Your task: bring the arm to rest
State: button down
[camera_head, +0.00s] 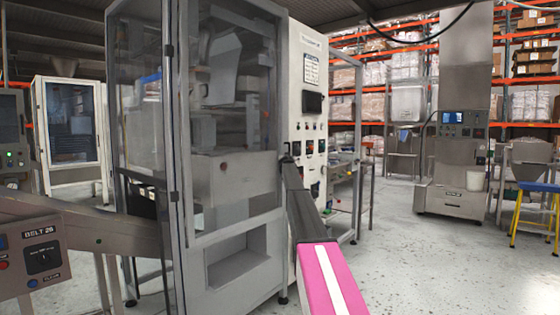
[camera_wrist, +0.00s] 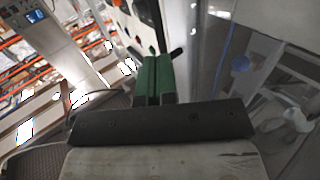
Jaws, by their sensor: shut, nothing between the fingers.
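My gripper (camera_wrist: 154,76) shows in the wrist view as two green fingers side by side above a dark bar. The fingers are shut together with nothing between them. A white panel with dark controls (camera_wrist: 138,22) lies beyond the fingertips; I cannot tell the gap between them. In the head view my pink and white arm reaches from the bottom edge up toward the machine's white control panel (camera_head: 312,70). The fingers cannot be made out in that view.
A grey machine cabinet with clear doors (camera_head: 230,90) stands left of my arm. A belt control box (camera_head: 45,255) is at the lower left. A steel weigher (camera_head: 455,165) and a yellow-legged stand (camera_head: 535,205) are at the right. Speckled floor (camera_head: 440,260) lies open between.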

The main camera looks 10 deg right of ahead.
jog(key=s+a+f+g+y, duration=0.1)
jog(key=s+a+f+g, duration=0.25)
jog(key=s+f, duration=0.8)
jog(key=s+a+f+g, duration=0.2)
jog(key=s+a+f, duration=0.2)
jog(key=s+f, duration=0.75)
jog(key=s+a+f+g+y, duration=0.1)
jog(key=s+a+f+g, duration=0.25)
jog(key=s+f, duration=0.85)
jog(key=s+a+f+n+g+y, duration=0.1)
jog(key=s+a+f, duration=0.3)
jog(key=s, duration=0.9)
jog(key=s+a+f+n+g+y, duration=0.1)
jog(key=s+a+f+g, duration=0.3)
jog(key=s+f, duration=0.5)
jog(key=s+a+f+n+g+y, duration=0.1)
jog(key=s+a+f+g, duration=0.2)
jog(key=s, duration=1.5)
jog(key=a+f, duration=0.3)
jog(key=shift+s+f+n+y, duration=0.3)
jog(key=shift+s+f, duration=0.05)
jog(key=shift+f, duration=0.05)
